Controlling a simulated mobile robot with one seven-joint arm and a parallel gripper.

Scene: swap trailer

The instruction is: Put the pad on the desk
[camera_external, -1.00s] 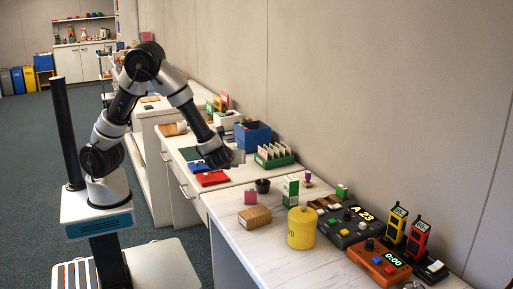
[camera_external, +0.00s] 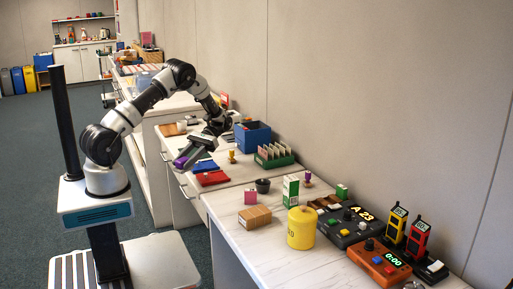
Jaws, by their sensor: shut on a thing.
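My gripper (camera_external: 188,156) is above the near-left part of the white desk (camera_external: 235,174), close to its left edge. It is shut on a small purple thing (camera_external: 181,162), which seems to be the pad; its shape is mostly hidden by the gripper. I cannot tell how high it is above the desk. A blue flat pad (camera_external: 204,167) and a red flat pad (camera_external: 212,178) lie on the desk just to the right of and below the gripper.

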